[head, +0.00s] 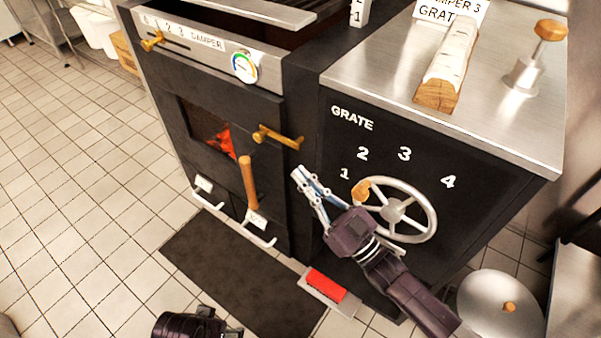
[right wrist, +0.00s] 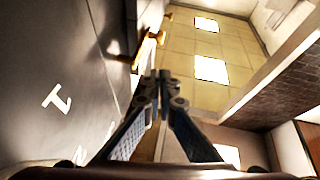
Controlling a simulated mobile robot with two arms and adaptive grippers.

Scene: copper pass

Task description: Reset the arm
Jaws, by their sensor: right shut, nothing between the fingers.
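My right gripper (head: 302,176) is in front of the dark stove front, left of the spoked grate wheel (head: 396,211). Its fingers are together with nothing between them, and the closed tips also show in the right wrist view (right wrist: 161,82). The wheel's wooden knob (head: 361,191) is close beside the gripper in the picture; I cannot tell whether they touch. A dark part of my left arm (head: 190,324) shows at the bottom edge; no left fingers can be made out.
The firebox door (head: 233,160) has a brass handle (head: 277,136) and glowing fire behind its window. A red block (head: 326,285) on a grey plate is low by the stove. Open tiled floor (head: 90,210) lies left.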

